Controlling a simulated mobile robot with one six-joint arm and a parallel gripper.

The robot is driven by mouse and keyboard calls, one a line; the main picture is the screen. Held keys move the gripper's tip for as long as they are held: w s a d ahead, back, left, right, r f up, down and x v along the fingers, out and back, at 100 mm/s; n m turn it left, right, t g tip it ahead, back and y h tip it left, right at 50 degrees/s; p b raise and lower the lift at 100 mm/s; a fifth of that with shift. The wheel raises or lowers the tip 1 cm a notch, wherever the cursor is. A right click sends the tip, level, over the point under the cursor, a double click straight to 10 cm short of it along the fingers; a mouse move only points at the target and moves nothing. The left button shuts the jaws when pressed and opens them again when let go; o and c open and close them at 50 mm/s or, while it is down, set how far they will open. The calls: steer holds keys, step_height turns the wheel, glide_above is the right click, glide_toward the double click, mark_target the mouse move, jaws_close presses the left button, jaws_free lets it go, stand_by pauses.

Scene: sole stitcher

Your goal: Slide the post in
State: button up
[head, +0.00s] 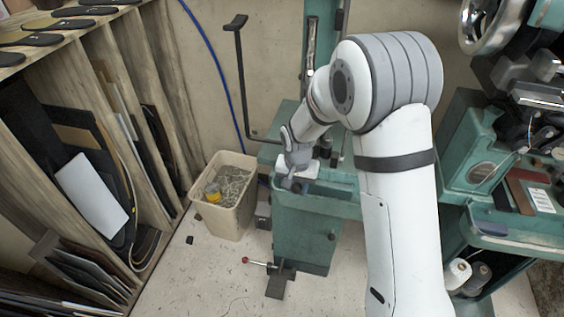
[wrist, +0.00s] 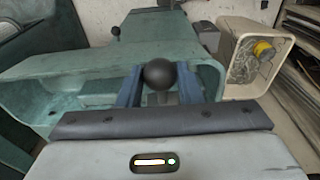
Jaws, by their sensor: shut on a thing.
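My gripper (wrist: 159,92) has its two dark blue fingers shut on a round black knob (wrist: 159,73) in the wrist view. I cannot tell whether this knob is the end of the post; what lies below it is mostly hidden by the fingers and gripper body. In the head view my gripper (head: 291,184) is at the top of the teal machine base (head: 305,235), and the knob cannot be made out. The teal machine housing (wrist: 60,85) surrounds the knob on both sides in the wrist view, with an open recess around it.
A beige bin (head: 226,222) of scraps with a yellow spool stands left of the base; it also shows in the wrist view (wrist: 234,70). A bent black bar (head: 241,80) rises behind. A red-knobbed lever (head: 258,263) sticks out low. Shelves (head: 110,60) line the left; teal machinery (head: 470,150) stands right.

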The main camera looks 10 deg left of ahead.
steer(key=shift+w+d, duration=0.15)
steer(key=shift+w, duration=2.35)
steer(key=shift+r, duration=0.1)
steer(key=o, duration=1.2)
steer(key=shift+o, duration=0.2)
steer(key=shift+s+r+p, duration=0.35)
steer(key=shift+r+p, duration=0.3)
steer(key=shift+r, duration=0.5)
steer(key=shift+s+r+p, duration=0.3)
steer(key=shift+r+p, duration=0.3)
steer(key=shift+r, duration=0.5)
steer(key=shift+s+r+p, duration=0.35)
steer(key=shift+r+p, duration=0.3)
steer(key=shift+r, duration=0.5)
